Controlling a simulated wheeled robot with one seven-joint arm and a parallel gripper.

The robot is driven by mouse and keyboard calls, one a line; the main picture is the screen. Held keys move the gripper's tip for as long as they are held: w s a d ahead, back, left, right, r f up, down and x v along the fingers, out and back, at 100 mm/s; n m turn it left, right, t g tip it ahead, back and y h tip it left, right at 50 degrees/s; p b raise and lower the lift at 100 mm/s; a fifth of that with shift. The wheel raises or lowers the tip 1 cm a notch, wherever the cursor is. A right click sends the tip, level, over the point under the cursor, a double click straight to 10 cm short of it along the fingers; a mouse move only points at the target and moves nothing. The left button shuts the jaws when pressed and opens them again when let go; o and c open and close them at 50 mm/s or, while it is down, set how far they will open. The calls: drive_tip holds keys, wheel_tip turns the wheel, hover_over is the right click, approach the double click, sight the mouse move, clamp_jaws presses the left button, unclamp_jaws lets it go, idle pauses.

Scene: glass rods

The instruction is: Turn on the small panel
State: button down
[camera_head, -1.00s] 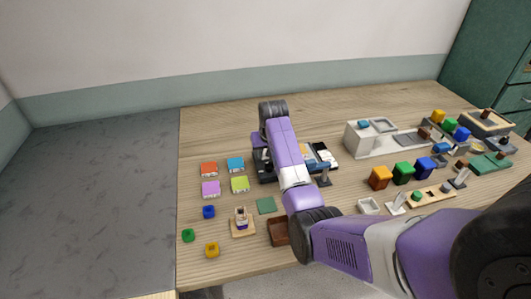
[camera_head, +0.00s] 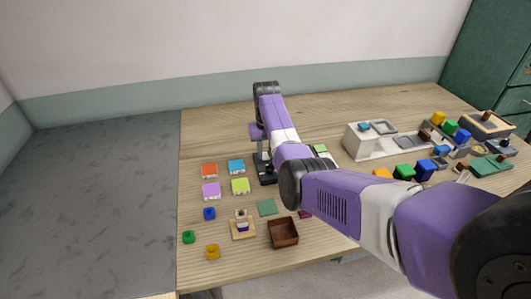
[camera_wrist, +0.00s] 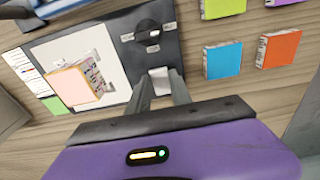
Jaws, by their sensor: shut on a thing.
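The small panel (camera_wrist: 108,62) is a dark grey plate in the wrist view, with a round black knob (camera_wrist: 148,33) bearing a pale mark. A small pale switch piece (camera_wrist: 160,76) sits at its lower right edge. My gripper (camera_wrist: 160,92) is shut on this pale piece, with one finger on each side. A white sheet or plate with a pale pink block (camera_wrist: 75,82) lies on the panel's left part. In the head view the panel (camera_head: 267,174) shows only as a dark edge; my arm hides the rest.
Coloured book-like blocks, including a blue one (camera_wrist: 223,60) and an orange one (camera_wrist: 277,49), lie right of the panel in the wrist view. A brown open box (camera_head: 283,233) and a green square (camera_head: 267,207) stand near the front. The table's back left is clear.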

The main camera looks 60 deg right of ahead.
sight(266, 157)
drive_tip(key=c, duration=1.2)
unclamp_jaws()
drive_tip(key=shift+o, duration=0.2)
drive_tip(key=shift+r, duration=0.1)
wheel_tip(266, 157, up, 8)
drive_tip(key=shift+s+a+f+b, duration=0.15)
drive_tip(key=shift+f+b, duration=0.05)
drive_tip(key=shift+b, duration=0.25)
